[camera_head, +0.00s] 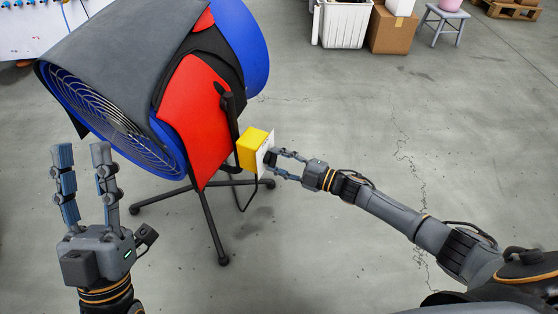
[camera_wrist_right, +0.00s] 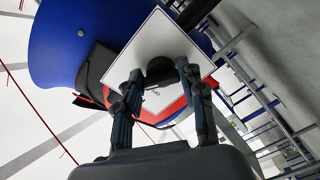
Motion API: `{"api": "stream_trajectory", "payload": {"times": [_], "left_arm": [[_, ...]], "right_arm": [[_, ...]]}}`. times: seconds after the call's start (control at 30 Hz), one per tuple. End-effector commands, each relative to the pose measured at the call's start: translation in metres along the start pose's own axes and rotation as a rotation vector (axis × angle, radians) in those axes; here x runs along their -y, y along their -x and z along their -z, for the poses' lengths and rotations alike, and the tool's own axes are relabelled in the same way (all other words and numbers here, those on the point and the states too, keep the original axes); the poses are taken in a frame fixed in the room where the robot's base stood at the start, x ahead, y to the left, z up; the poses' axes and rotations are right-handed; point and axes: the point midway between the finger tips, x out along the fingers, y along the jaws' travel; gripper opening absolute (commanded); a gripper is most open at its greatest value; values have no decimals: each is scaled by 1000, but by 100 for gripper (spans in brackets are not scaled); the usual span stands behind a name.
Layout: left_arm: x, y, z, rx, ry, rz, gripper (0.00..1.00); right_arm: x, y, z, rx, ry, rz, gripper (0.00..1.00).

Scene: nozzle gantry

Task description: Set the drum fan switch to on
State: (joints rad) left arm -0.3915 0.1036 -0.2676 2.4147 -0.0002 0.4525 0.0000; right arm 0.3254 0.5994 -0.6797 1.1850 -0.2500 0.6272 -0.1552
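The drum fan (camera_head: 185,95), blue with a grey cover and red panels, stands at the upper left on a dark legged base. Its yellow switch box (camera_head: 251,147) with a white face plate is mounted at its right side. The right wrist view shows the white plate (camera_wrist_right: 150,38) and a round black knob (camera_wrist_right: 160,70) on it. My right gripper (camera_head: 271,157) is at the plate, its fingertips on either side of the knob; whether they press on it cannot be told. The knob's setting is unclear. My left gripper (camera_head: 82,150) is open and empty, left of the fan's base.
A white bin (camera_head: 345,25), a cardboard box (camera_head: 391,32) and a small grey stool (camera_head: 443,20) stand at the back. A wooden pallet (camera_head: 513,10) is at the top right. The cracked concrete floor (camera_head: 360,110) right of the fan is clear.

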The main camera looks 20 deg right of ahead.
Motion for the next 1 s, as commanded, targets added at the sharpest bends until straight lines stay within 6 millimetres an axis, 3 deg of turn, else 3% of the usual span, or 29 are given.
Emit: {"api": "stream_trajectory", "payload": {"times": [0.03,0.1,0.53,1.0], "left_arm": [[0,0,0,0,0,0,36],[0,0,0,-1,0,0,36],[0,0,0,0,0,0,36],[0,0,0,-1,0,0,36]], "right_arm": [[1,0,0,2,-3,1,48],[1,0,0,1,-3,1,62],[1,9,-1,2,-1,1,63],[2,100,-1,3,-2,3,63]]}}
